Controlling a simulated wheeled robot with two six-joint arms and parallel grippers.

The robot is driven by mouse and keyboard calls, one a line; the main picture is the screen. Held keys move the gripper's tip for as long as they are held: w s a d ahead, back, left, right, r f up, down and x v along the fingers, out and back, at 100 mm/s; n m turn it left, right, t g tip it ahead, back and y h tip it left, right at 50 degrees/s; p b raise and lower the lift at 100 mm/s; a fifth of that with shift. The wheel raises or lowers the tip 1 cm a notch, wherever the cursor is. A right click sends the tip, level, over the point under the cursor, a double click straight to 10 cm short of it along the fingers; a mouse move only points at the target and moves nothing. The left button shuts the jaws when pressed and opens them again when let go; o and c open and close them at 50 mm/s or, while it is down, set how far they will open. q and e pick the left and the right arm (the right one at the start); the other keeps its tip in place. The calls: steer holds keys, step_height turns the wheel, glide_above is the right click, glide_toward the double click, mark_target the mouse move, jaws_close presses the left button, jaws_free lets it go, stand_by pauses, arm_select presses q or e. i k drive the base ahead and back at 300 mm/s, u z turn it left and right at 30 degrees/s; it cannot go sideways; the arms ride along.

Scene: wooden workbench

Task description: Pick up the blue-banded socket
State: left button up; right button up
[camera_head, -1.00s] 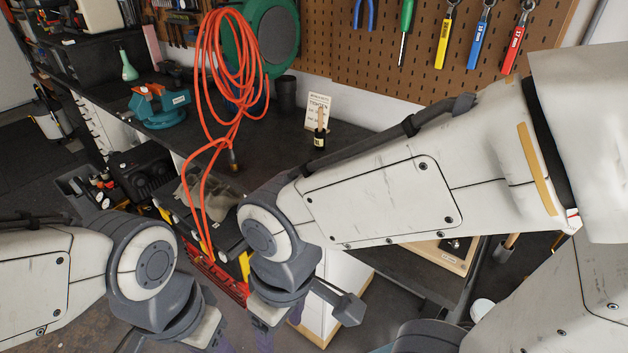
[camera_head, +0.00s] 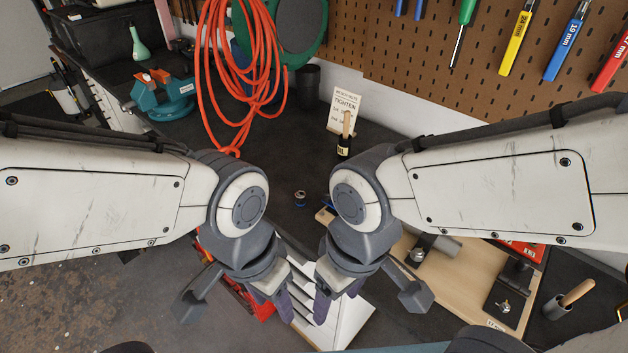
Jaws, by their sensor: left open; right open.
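My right gripper (camera_head: 321,306) hangs close beside the left one, also open and empty. Both are apart from the socket. The fingers are partly hidden by the wrists. Another small blue thing (camera_head: 328,209) shows beside my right wrist, mostly hidden by it.
A wooden board with fittings (camera_head: 465,285) lies at right, partly behind my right arm. An orange hose (camera_head: 235,75) hangs at back left near a teal vise (camera_head: 165,98).

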mark_target(300, 196)
steer(key=i, duration=0.35)
steer(key=u, duration=0.05)
steer(key=k, duration=1)
steer(key=u, duration=1)
steer(key=i, duration=0.85)
steer(key=z, duration=1.4)
steer(key=i, duration=0.5)
steer(key=u, duration=0.05)
